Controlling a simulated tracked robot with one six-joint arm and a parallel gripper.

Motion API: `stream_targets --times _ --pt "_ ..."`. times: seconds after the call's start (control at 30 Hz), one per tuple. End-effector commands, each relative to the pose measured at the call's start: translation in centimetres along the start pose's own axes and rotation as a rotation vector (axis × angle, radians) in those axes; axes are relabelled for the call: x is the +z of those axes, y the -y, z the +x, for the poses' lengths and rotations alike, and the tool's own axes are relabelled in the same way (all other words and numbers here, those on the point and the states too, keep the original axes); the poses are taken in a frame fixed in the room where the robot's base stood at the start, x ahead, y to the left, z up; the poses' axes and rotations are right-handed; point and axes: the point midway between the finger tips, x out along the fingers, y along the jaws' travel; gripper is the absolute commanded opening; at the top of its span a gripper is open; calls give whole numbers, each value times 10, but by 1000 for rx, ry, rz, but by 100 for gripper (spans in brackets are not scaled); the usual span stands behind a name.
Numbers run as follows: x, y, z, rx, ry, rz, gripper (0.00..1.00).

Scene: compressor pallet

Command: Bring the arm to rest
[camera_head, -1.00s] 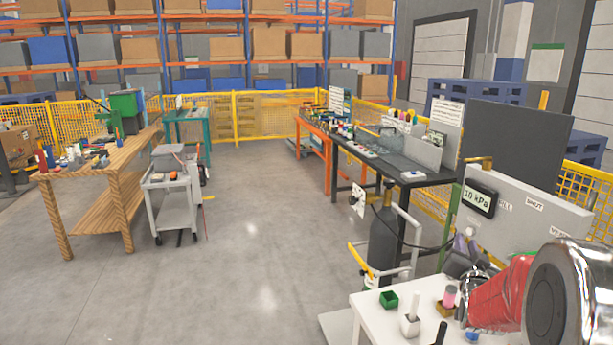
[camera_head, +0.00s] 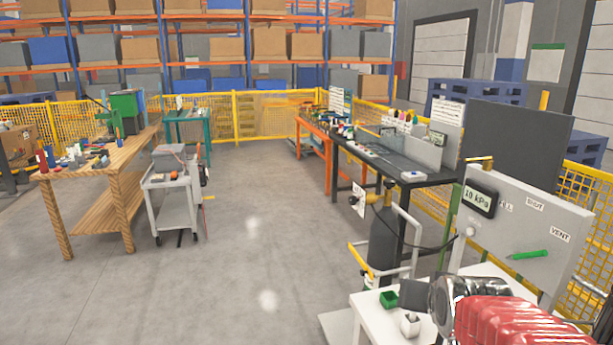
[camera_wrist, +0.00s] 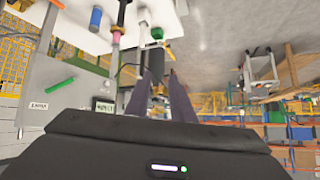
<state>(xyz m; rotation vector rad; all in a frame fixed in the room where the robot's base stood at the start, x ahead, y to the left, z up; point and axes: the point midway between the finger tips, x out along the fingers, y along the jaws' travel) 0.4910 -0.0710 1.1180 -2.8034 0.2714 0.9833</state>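My red and silver arm (camera_head: 500,318) reaches in from the lower right in the head view. It ends in my dark gripper (camera_head: 413,294), low over the white table at the right. In the wrist view the two dark fingers of my gripper (camera_wrist: 161,82) stand apart with a gap between them. I see nothing held between them. The dark body of the hand fills the bottom of the wrist view.
A grey panel (camera_head: 545,238) with a pressure display (camera_head: 479,198) and green handle (camera_head: 529,255) stands behind the arm. A gas cylinder (camera_head: 383,240) stands beyond. Open floor lies left.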

Motion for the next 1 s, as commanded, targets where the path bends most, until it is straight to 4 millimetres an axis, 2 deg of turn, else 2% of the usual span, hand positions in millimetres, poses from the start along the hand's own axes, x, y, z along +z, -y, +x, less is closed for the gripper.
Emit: stream_targets --times 0.03,0.4,0.6,0.73,1.0 --pt "10 5 -12 -7 26 -18 22" --pt "105 23 -94 -51 271 -157 22" --pt "147 24 -127 -71 375 -218 22" --pt "157 23 -135 -75 402 -231 22" --pt "158 23 -135 -75 404 -232 22"
